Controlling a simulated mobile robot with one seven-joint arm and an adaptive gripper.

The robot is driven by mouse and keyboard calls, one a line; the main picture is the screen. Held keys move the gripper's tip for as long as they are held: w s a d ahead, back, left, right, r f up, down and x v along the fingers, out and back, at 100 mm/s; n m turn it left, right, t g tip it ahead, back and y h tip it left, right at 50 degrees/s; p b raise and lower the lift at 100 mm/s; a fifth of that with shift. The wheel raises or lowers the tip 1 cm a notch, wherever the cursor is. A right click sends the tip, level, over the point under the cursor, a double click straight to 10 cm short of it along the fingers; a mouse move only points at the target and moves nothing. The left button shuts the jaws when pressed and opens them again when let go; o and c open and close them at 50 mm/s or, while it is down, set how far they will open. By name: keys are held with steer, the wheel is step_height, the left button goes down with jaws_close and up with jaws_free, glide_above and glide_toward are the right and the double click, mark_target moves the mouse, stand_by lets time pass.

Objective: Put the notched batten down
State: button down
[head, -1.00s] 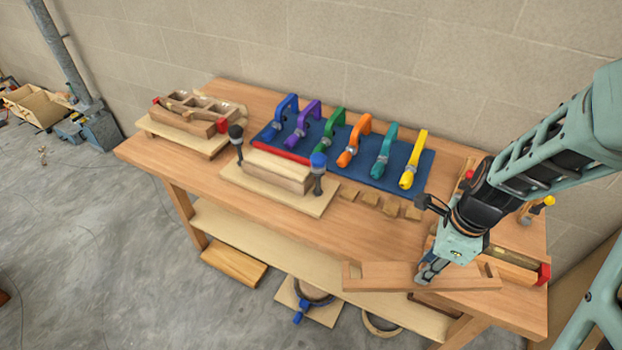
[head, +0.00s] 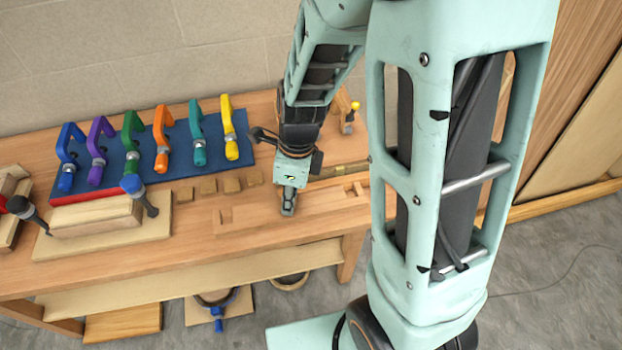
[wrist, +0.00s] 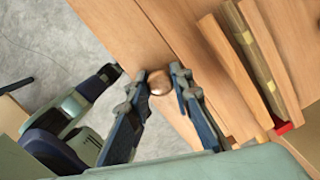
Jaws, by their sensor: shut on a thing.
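The notched batten (head: 250,225) is a long light-brown wooden bar with cut-outs near its ends. In the head view it lies lengthwise along the front part of the bench top. My gripper (head: 289,207) points down and is shut on the batten near its middle. I cannot tell whether the batten touches the bench or hangs just above it. In the wrist view, my gripper (wrist: 157,76) has a rounded brown knob (wrist: 160,82) between its fingers. A plain wooden strip (wrist: 118,32) runs past there, beside the grey floor.
The bench (head: 190,245) has a blue mat (head: 215,150) with several coloured clamps at the back. Several small wooden blocks (head: 208,187) lie behind the batten's left part. A glued wood stack (head: 95,216) with dark-handled clamps stands at left. A brass-coloured rod (head: 340,171) lies close behind the batten.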

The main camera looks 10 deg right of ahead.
mark_target(324, 198)
steer(key=w+d+f+b, duration=0.1)
steer(key=d+f+b, duration=0.1)
steer(key=w+d+f+b, duration=0.1)
steer(key=d+f+b, duration=0.2)
steer(key=w+d+f+b, duration=0.1)
steer(key=d+f+b, duration=0.1)
steer(key=d+b, duration=0.1)
steer(key=shift+w+d+f, duration=0.2)
steer(key=shift+d+f, duration=0.05)
steer(key=shift+d+f+b, duration=0.2)
steer(key=shift+f+b, duration=0.1)
step_height(324, 198, down, 3)
steer(key=b, duration=0.2)
steer(key=shift+w+d+b, duration=0.1)
steer(key=shift+b, duration=0.3)
steer(key=shift+f, duration=0.15)
steer(key=c, duration=1.7)
jaws_free()
